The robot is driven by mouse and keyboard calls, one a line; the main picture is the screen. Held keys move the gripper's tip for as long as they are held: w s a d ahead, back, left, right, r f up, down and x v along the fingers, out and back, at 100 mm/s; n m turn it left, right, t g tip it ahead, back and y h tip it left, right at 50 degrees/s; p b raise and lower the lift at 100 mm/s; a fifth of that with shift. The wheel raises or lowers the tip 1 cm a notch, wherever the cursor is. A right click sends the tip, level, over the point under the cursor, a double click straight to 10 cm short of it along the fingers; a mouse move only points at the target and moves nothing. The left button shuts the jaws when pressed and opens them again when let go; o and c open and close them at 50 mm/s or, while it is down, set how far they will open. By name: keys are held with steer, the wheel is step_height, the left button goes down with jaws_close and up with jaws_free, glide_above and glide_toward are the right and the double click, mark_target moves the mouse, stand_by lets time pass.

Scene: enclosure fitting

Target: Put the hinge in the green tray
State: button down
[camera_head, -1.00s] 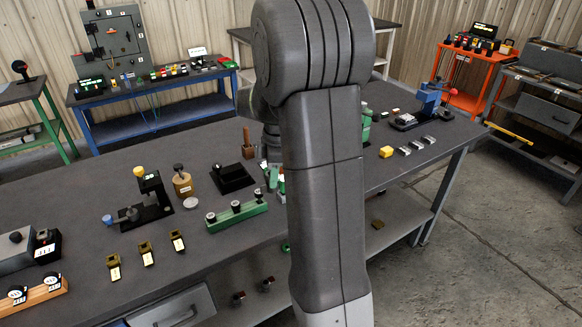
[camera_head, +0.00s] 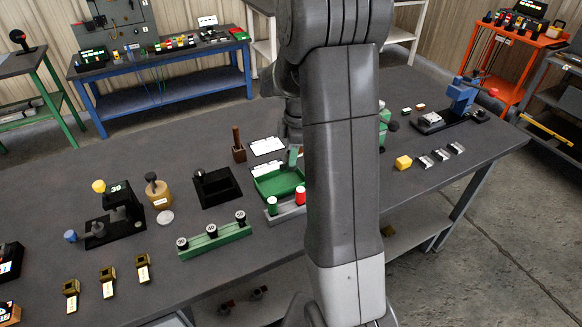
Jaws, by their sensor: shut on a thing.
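The green tray (camera_head: 263,187) lies on the dark workbench near the middle, its right part hidden behind my arm and gripper. My gripper (camera_head: 294,157) shows only in part beside my forearm, pointing down over the tray's far right side. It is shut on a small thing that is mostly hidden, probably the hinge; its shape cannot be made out. I cannot tell whether it touches the tray.
White cards (camera_head: 267,146) lie behind the tray. A rack with green and red cylinders (camera_head: 300,196) stands in front. Left are a black holder (camera_head: 215,187) and a green rack (camera_head: 213,238). A yellow block (camera_head: 403,162) and silver parts (camera_head: 440,155) lie right.

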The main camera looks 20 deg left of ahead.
steer(key=shift+f, duration=2.65)
steer(key=shift+f, duration=0.1)
steer(key=shift+f, duration=0.15)
steer(key=c, duration=1.1)
jaws_free()
steer(key=r, duration=0.4)
steer(key=d+r, duration=0.1)
steer(key=r, duration=0.3)
steer(key=r+b, duration=0.1)
steer(key=r, duration=0.3)
steer(key=shift+w+d+r, duration=0.15)
steer(key=shift+w+r, duration=0.05)
steer(key=shift+w, duration=0.2)
